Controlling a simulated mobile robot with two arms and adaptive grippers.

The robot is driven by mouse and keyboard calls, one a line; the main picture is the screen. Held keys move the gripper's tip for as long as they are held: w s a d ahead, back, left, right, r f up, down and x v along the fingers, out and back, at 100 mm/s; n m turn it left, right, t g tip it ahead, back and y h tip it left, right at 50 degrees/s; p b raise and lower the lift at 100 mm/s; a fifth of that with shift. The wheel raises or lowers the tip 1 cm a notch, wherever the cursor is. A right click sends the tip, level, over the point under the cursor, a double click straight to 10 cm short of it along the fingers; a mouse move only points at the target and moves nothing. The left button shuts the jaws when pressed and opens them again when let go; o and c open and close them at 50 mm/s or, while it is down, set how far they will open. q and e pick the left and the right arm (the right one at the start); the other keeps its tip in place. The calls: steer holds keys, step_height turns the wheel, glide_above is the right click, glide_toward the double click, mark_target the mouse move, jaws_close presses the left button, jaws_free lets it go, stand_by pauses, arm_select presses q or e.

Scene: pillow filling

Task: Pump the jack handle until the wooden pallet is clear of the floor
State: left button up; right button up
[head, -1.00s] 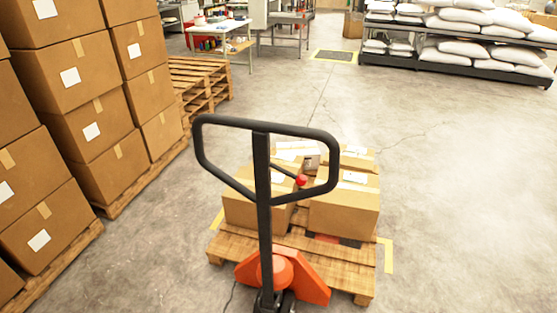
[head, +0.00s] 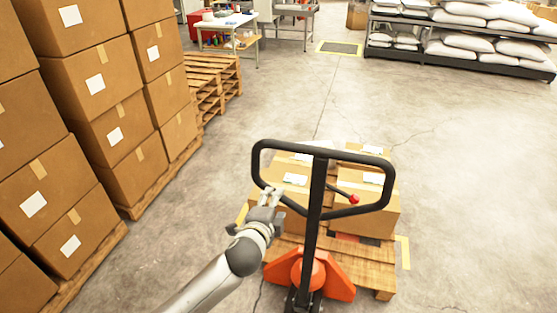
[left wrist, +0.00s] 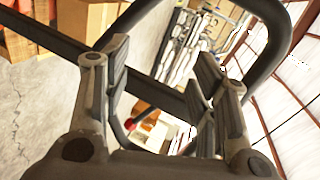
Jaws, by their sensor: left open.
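The black loop handle (head: 322,150) of the orange pallet jack (head: 312,273) stands upright in the middle of the head view, with a red-knobbed lever (head: 353,199) inside the loop. The jack is at the near side of a wooden pallet (head: 372,268) carrying cardboard boxes (head: 372,213). My left gripper (head: 271,194) is open, at the lower left side of the loop. In the left wrist view the open fingers (left wrist: 160,85) have the dark handle bars beyond and between them; I cannot tell whether they touch. Any gap under the pallet is hard to see. My right gripper is out of view.
Tall stacks of cardboard boxes (head: 95,85) on pallets line the left. Empty pallets (head: 212,82) and a white work table (head: 228,22) stand behind them. A rack of white sacks (head: 470,47) is at the back right. The concrete floor on the right is clear.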

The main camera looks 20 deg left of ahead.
arm_select(q)
steer(key=m+t+p, duration=0.1)
steer(key=m+t, duration=0.1)
glide_toward(290, 150)
steer(key=s, duration=0.2)
steer(key=w+b, duration=0.1)
steer(key=w, duration=0.3)
steer(key=w+f+b, duration=0.1)
steer(key=w, duration=0.3)
steer(key=w+b, duration=0.2)
steer(key=w, duration=0.1)
steer(key=shift+w+a+f, duration=0.1)
steer(key=shift+w+f, duration=0.2)
steer(key=shift+w, duration=0.1)
steer(key=shift+w+f, duration=0.1)
steer(key=shift+w, duration=0.65)
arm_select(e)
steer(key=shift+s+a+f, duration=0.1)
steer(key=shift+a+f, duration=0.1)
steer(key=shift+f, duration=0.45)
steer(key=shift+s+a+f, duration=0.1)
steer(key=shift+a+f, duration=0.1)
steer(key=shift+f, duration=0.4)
arm_select(q)
jaws_close()
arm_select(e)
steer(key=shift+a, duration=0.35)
